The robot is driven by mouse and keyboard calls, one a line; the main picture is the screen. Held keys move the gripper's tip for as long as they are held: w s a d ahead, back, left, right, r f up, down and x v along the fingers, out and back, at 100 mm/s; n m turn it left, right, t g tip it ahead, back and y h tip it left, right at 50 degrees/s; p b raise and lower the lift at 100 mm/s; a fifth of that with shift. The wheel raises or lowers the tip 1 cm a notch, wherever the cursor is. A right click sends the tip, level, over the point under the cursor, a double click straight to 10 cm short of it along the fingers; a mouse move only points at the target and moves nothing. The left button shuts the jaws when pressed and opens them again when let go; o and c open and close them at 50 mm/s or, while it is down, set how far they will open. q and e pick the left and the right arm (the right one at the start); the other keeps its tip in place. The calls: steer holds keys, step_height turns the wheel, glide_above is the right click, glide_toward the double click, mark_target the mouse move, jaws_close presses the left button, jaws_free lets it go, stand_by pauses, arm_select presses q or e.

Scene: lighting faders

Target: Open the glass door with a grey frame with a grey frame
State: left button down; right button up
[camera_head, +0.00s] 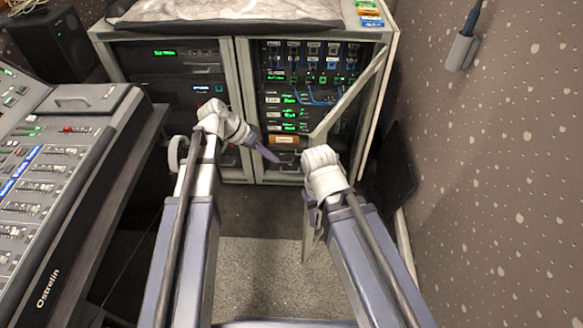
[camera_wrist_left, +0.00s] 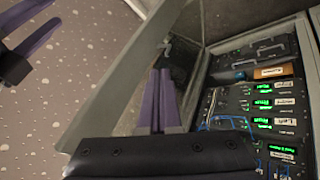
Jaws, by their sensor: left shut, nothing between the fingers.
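The glass door with a grey frame (camera_head: 352,97) stands partly open on the right half of the rack cabinet, its free edge swung out toward me. In the left wrist view its grey frame (camera_wrist_left: 118,88) slants across the left of the picture. My left gripper (camera_head: 272,156) is shut and empty, low in front of the cabinet near the door's free edge. In the left wrist view its purple fingers (camera_wrist_left: 159,98) lie between the door and the rack's open front.
Rack units with green lights (camera_head: 285,100) fill the opened bay. The left bay's door frame (camera_head: 240,90) is closed. A mixing desk (camera_head: 50,170) stands at left, and a speckled wall (camera_head: 490,150) limits room at right. Carpet (camera_head: 270,270) in front is clear.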

arm_select(q)
steer(key=s+d+f+b, duration=0.1)
steer(key=d+f+b, duration=0.6)
steer(key=d, duration=0.2)
steer(key=shift+f, duration=0.4)
steer(key=shift+d, duration=0.1)
steer(key=shift+s, duration=0.1)
